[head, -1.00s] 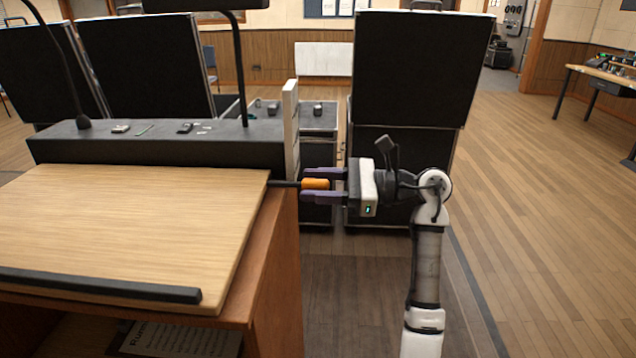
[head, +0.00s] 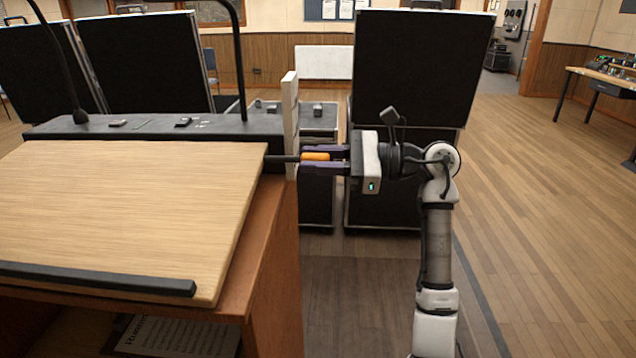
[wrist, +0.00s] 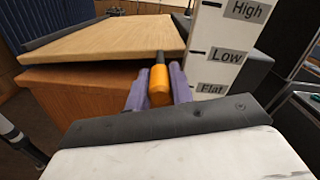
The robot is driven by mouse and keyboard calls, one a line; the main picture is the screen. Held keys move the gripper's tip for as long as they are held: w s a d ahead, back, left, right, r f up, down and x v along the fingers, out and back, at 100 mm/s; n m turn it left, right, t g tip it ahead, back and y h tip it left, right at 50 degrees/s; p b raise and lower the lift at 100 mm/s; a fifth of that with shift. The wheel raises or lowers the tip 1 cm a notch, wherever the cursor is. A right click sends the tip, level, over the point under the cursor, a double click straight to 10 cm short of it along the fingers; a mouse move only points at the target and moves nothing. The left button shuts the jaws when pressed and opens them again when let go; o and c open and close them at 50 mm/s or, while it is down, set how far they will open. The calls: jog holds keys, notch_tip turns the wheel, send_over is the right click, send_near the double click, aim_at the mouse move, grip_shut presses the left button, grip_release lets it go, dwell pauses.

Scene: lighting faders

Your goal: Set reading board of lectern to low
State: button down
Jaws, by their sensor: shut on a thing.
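The lectern's wooden reading board (head: 120,210) shows at the left in the head view, tilted with its far edge raised. It also shows in the wrist view (wrist: 110,40). An orange handle (head: 315,156) on a black rod sticks out from its far right side. My gripper (head: 312,157) is shut on the orange handle, with a purple finger on either side of it in the wrist view (wrist: 158,90). A white upright scale (wrist: 210,40) beside the board carries the labels High, Low and Flat. In the wrist view the black rod appears roughly level with the Low label (wrist: 228,56).
The lectern's dark back ledge (head: 200,126) carries two thin gooseneck stems and small items. Black cases (head: 420,70) stand behind my arm. A desk with equipment (head: 600,75) is at the far right. The wooden floor to the right is clear.

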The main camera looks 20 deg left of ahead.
jog(key=shift+s+d+r+n, duration=0.15)
jog(key=shift+r+n, duration=0.15)
jog(key=shift+r, duration=0.7)
jog(key=c, duration=1.2)
grip_release()
jog(key=shift+c, duration=0.2)
jog(key=b+v, duration=0.2)
jog(key=v, duration=1.1)
jog(key=shift+d, duration=0.35)
